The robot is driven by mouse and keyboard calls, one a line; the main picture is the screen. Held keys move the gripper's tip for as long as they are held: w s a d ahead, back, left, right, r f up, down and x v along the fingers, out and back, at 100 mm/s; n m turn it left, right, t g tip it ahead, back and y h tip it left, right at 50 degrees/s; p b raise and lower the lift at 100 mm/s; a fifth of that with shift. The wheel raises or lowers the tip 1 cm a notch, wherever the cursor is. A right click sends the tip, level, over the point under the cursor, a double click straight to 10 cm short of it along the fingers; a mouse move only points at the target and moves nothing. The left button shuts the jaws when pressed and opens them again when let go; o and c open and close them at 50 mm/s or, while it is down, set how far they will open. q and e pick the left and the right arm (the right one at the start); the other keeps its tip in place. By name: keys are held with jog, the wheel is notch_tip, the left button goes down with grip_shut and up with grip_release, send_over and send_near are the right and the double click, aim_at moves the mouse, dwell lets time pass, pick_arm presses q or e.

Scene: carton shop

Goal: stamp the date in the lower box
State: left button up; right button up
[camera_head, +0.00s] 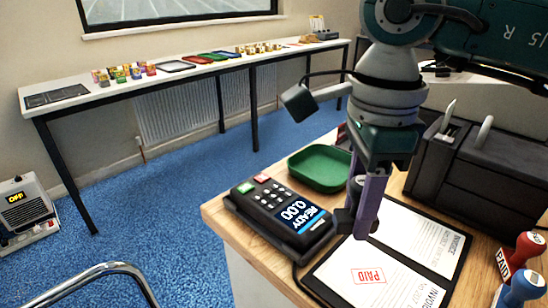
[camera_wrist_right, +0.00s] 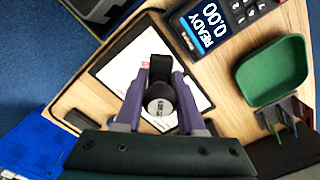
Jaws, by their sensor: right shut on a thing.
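My right gripper (camera_head: 358,212) is shut on a dark stamp (camera_head: 343,220). In the right wrist view my gripper (camera_wrist_right: 160,95) has its purple fingers on both sides of the stamp, whose round dark knob (camera_wrist_right: 160,101) has a pale label. Invoice sheets (camera_head: 408,292) lie on a black board (camera_head: 446,282) on the wooden counter. A red PAID mark in a frame shows on one sheet. The stamp is over the far left part of the sheets; I cannot tell whether it touches. The lower box cannot be made out. My left gripper is not in view.
A card terminal (camera_head: 280,212) reading READY 0.00 and a green tray (camera_head: 322,167) stand close to my gripper. A red PAID stamp (camera_head: 526,247) and a blue stamp (camera_head: 524,284) stand at the right. A dark machine (camera_head: 470,165) stands behind the sheets.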

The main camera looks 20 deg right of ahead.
aim_at(348, 261)
jog(key=shift+f+b, duration=0.3)
jog(key=shift+f, duration=0.15)
jog(key=shift+d+f+b, duration=0.1)
jog(key=shift+f+b, duration=1.75)
jog(key=shift+f, duration=0.7)
jog(key=shift+f+b, duration=0.6)
jog(key=shift+b, duration=0.05)
jog(key=shift+r, duration=0.1)
notch_tip(348, 261, up, 7)
jog(key=p, duration=0.5)
dwell(0.7)
